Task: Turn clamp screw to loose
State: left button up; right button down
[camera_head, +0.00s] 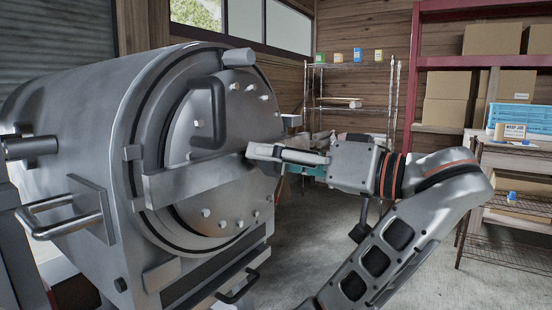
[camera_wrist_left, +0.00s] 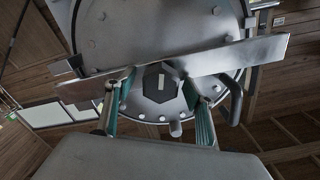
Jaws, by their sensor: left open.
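A round steel door (camera_head: 190,120) closes the front of a big metal drum (camera_head: 90,120). A flat clamp bar (camera_head: 190,182) crosses the door; it also shows in the left wrist view (camera_wrist_left: 240,55). The clamp screw (camera_wrist_left: 161,82), a dark hexagonal knob with a pale mark, sits at the bar's middle in the wrist view. The head view hides it behind my gripper. My left gripper (camera_head: 262,153) is open at the bar, its fingers on either side of the screw in the wrist view. I cannot tell whether they touch it. My right gripper is out of view.
A curved door handle (camera_head: 207,105) stands out above the bar. A side handle (camera_head: 62,215) juts from the drum at left. A wire shelf (camera_head: 355,105) and a red rack (camera_head: 410,100) with cardboard boxes (camera_head: 452,112) stand behind. Grey floor (camera_head: 300,240) is open right of the drum.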

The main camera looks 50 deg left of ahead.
pick_arm(q)
jog(key=v, duration=0.7)
jog(key=shift+d, duration=0.25)
jog(key=shift+w, duration=0.1)
